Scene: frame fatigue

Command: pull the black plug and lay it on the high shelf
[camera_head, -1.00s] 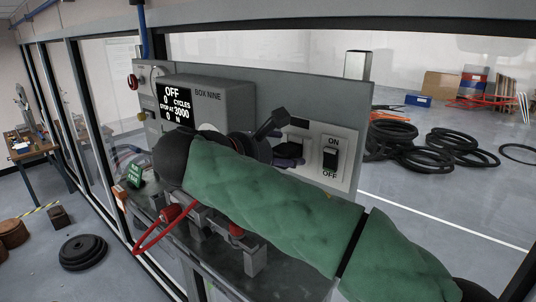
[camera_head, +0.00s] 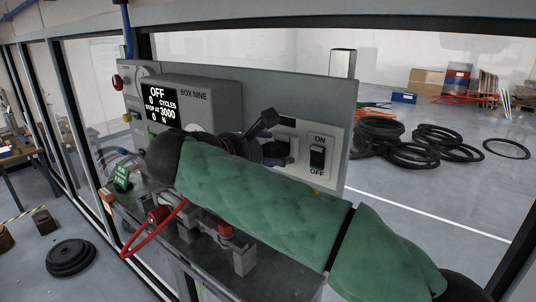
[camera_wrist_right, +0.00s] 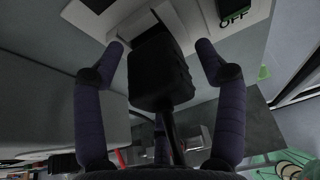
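The black plug (camera_wrist_right: 160,75) shows in the right wrist view, with its dark cable (camera_wrist_right: 174,135) running from it toward my palm. It is at the socket panel, but I cannot tell how deep it sits. My right gripper (camera_wrist_right: 159,47) is open, one dark purple finger on each side of the plug. A gap shows on the left; the right finger is close to the plug, and contact is unclear. In the head view my right gripper (camera_head: 279,153) is at the panel beside the ON/OFF switch, and the plug is mostly hidden. My left gripper is out of view. I cannot identify the high shelf.
The ON/OFF switch (camera_head: 317,157) is right of the gripper. The grey BOX NINE unit (camera_head: 193,103), its display reading OFF, stands behind my green-sleeved arm. A red-handled clamp (camera_head: 155,217) is on the bench below. Black rings (camera_head: 430,137) lie on the floor beyond the glass.

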